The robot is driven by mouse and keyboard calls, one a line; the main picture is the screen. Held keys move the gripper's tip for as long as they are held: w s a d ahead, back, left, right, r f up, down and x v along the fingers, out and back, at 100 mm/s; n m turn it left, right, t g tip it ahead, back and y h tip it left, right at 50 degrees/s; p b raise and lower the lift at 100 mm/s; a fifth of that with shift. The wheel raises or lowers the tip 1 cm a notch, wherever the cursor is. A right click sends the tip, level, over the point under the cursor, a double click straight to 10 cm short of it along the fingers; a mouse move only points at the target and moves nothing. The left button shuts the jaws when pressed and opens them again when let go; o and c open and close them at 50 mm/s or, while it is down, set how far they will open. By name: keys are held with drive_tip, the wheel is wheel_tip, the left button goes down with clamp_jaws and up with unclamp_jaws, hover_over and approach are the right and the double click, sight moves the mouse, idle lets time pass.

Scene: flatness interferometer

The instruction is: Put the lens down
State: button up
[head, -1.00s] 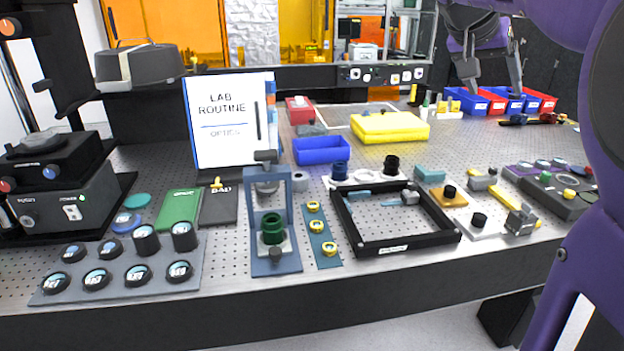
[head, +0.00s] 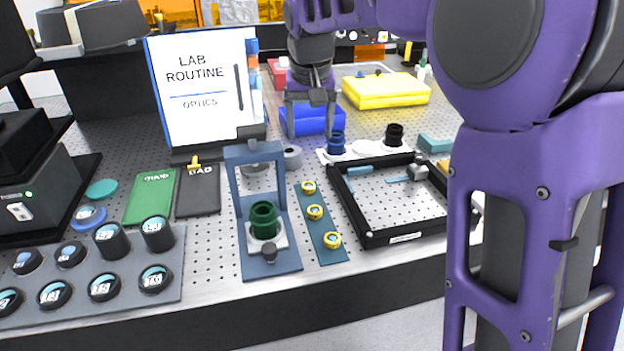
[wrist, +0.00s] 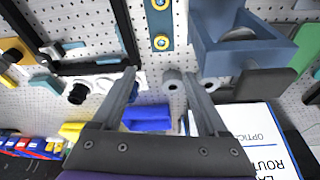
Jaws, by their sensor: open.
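My gripper (head: 310,132) is open and empty, fingers pointing down near the blue bin (head: 300,115) at the back middle. In the wrist view, nothing lies gripped between its fingertips (wrist: 158,74). Several round lenses in black mounts with numbered labels stand in a grey tray (head: 178,268) at the front left, far from the gripper. A dark green ringed mount (head: 264,219) sits inside the upright blue frame (head: 235,200). A small grey ring (head: 292,157) lies right of that frame, close to the gripper. I cannot tell which piece is the task's lens.
A green pad (head: 150,197) and a black "BAD" pad (head: 199,192) lie behind the tray. A LAB ROUTINE sign (head: 203,90) stands left of the gripper. A black square frame (head: 405,236), a white plate with dark knobs (head: 366,150) and a yellow box (head: 386,91) are to the right.

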sight(308, 185)
drive_tip(key=x, duration=0.5)
drive_tip(key=b+x, duration=0.1)
drive_tip(key=x, duration=0.5)
drive_tip(key=b+x, duration=0.1)
drive_tip(key=x, duration=0.5)
drive_tip(key=shift+s+a+f, duration=0.15)
drive_tip(key=shift+s+f, duration=0.05)
drive_tip(key=shift+s, duration=0.05)
clamp_jaws()
